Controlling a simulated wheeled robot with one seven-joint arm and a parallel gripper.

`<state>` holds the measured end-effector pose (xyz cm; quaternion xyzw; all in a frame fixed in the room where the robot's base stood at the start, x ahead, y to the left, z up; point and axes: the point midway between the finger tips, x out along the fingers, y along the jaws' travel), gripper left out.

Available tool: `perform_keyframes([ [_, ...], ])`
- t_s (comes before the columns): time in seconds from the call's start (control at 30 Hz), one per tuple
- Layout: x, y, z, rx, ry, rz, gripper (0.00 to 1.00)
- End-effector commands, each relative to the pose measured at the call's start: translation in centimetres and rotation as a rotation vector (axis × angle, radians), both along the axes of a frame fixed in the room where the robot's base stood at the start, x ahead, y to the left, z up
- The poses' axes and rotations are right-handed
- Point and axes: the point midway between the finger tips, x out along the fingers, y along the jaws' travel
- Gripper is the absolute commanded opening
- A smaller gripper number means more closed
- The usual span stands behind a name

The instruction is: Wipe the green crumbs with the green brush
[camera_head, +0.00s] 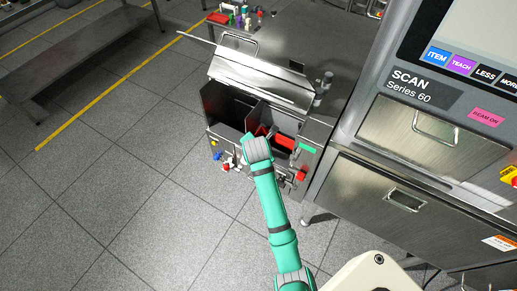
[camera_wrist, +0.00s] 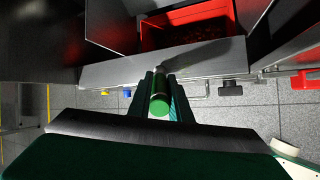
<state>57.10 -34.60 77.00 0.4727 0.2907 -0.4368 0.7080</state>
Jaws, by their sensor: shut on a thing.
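My gripper (camera_wrist: 161,82) is shut on a cylinder with a green end (camera_wrist: 159,106), which looks like the handle of the green brush. Its bristles are hidden from the wrist view. My gripper is at the front wall of an open metal box (camera_wrist: 140,73). Inside the box is a red tray (camera_wrist: 232,9) with small dark bits (camera_wrist: 190,32) in it; I cannot tell whether any are green. In the head view my teal arm reaches to the front of this box (camera_head: 275,114), and the brush is not discernible there.
The box's hinged metal lid (camera_head: 262,78) stands raised behind it. A large scanner cabinet (camera_head: 365,190) stands close on the right. Several small bottles (camera_head: 243,15) stand on the back table. Colored knobs and fittings (camera_head: 232,163) line the box's front.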

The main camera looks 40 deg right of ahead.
Motion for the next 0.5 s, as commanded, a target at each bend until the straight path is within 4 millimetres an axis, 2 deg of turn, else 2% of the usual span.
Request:
perform_keyframes([
  [0.5, -3.1, -1.4, 0.2, 0.001, -0.001, -0.004, 0.00],
])
